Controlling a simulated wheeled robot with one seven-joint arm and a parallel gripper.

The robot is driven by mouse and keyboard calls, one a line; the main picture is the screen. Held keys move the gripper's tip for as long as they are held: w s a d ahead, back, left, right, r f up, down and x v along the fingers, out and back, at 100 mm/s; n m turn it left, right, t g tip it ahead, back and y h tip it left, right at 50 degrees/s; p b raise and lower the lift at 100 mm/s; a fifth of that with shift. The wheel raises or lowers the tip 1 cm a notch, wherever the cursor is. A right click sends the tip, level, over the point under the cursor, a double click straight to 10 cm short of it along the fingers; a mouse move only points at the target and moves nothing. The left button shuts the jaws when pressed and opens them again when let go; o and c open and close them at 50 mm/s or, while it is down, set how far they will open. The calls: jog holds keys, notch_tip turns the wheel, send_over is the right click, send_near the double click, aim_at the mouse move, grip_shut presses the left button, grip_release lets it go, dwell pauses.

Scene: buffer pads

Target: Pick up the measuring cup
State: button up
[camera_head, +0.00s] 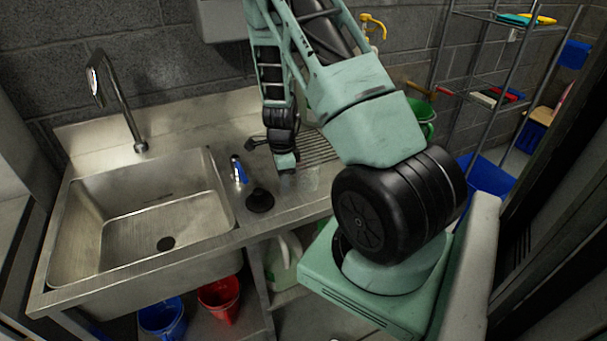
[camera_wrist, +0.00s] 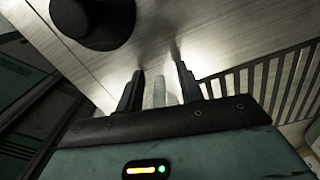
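The measuring cup seems to be a faint, clear shape (camera_head: 303,181) on the steel counter, just right of my gripper's tip in the head view. It is hard to make out against the metal. My gripper (camera_head: 287,168) points down at the counter, close beside this shape. In the wrist view, my gripper's two black fingers (camera_wrist: 160,82) stand apart. A pale, greyish, see-through thing (camera_wrist: 160,93) shows between them, possibly the cup. I cannot tell whether the fingers touch it.
A black round stopper-like thing (camera_head: 260,200) and a blue-and-silver bottle (camera_head: 239,171) stand left of my gripper, beside the sink (camera_head: 90,215). A slotted drainboard (camera_head: 318,147) lies behind. Blue (camera_head: 162,315) and red (camera_head: 219,298) buckets sit below.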

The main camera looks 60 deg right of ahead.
jog(key=shift+f, duration=0.1)
grip_shut()
